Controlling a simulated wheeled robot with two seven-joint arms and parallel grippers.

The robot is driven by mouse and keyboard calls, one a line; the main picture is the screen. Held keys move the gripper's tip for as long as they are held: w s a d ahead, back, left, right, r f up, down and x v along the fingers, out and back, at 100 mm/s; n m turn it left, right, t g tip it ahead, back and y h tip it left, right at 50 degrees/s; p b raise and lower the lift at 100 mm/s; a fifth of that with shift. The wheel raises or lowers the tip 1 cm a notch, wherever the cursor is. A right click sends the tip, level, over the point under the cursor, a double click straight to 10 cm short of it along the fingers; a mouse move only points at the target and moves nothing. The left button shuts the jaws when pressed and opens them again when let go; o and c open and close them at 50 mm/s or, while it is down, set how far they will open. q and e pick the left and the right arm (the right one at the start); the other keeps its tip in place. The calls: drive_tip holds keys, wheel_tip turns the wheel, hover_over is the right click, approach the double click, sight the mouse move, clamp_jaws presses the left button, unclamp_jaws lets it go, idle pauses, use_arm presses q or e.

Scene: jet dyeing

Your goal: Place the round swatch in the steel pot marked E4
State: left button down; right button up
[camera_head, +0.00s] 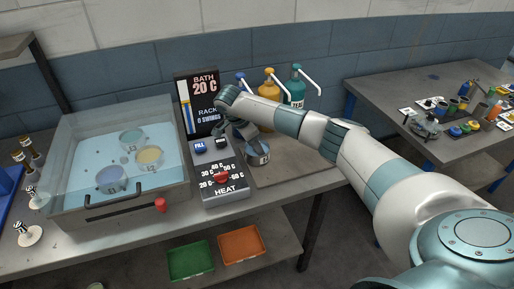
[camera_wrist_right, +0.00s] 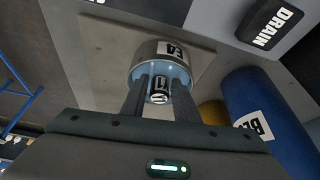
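The steel pot marked E4 (camera_wrist_right: 160,52) stands upright under my right gripper in the right wrist view. In the head view the pot (camera_head: 258,156) sits on the bench just right of the heat panel, partly covered by the gripper. The two fingers of my right gripper (camera_wrist_right: 159,88) point down into the pot's mouth. A small piece with a black-and-white label, seemingly the round swatch (camera_wrist_right: 158,91), fills the gap between the fingers, within the pot's rim; its lower part is hidden. In the head view my right gripper (camera_head: 243,132) is over the pot. My left gripper is out of view.
A clear bath (camera_head: 120,150) with several cups in blue liquid stands at left. The heat panel (camera_head: 222,186) with a red knob is beside it. Blue, yellow and teal pump bottles (camera_head: 297,88) stand behind my arm. A cluttered second table (camera_head: 440,80) is at right.

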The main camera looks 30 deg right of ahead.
drive_tip(key=shift+a+r+b, duration=0.25)
drive_tip(key=shift+r+b, duration=0.2)
drive_tip(key=shift+r, duration=0.05)
drive_tip(key=b+v, duration=0.3)
drive_tip(key=v, duration=0.8)
drive_tip(key=shift+d, duration=0.1)
